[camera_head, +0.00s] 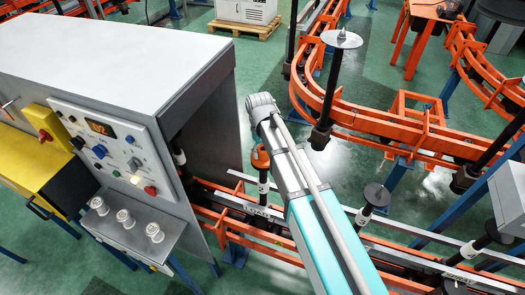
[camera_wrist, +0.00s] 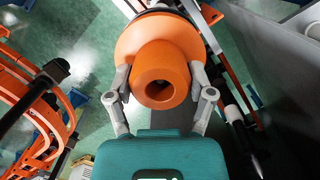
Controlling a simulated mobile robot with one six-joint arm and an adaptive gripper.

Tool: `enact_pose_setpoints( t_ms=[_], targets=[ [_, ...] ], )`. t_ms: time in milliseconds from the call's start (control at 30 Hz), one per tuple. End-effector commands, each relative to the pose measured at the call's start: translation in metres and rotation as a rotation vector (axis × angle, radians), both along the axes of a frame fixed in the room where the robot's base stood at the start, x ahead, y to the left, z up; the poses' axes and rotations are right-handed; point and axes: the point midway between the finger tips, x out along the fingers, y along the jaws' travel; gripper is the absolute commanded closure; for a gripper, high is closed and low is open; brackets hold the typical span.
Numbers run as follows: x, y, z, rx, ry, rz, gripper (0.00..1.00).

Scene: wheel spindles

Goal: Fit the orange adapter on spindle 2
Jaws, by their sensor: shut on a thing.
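The orange adapter (camera_wrist: 160,70) is between the two fingers of my gripper (camera_wrist: 161,88) in the wrist view. Its round hole faces the camera, and its wide flange is on the far side. In the head view the orange adapter (camera_head: 260,157) shows beside my arm, directly above a dark spindle (camera_head: 263,187) with a white band. I cannot tell whether the adapter touches that spindle or is just above it. The gripper fingers are mostly hidden in the head view. I cannot read a number on the spindle.
A grey cabinet (camera_head: 105,55) with an open side stands close left of my arm. Its shelf (camera_head: 108,228) holds three pale cups. A spindle with a black disc (camera_head: 376,194) stands to the right on the rail. An orange curved track (camera_head: 318,92) lies behind.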

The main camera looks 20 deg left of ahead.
Motion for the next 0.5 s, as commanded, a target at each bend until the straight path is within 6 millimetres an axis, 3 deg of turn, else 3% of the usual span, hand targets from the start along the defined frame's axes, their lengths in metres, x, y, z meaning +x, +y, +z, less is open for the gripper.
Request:
enact_pose_setpoints(
  t_ms=[500],
  targets=[
    [-0.0001,0.0001,-0.0057,0.0,0.0,0.0,0.85]
  ],
)
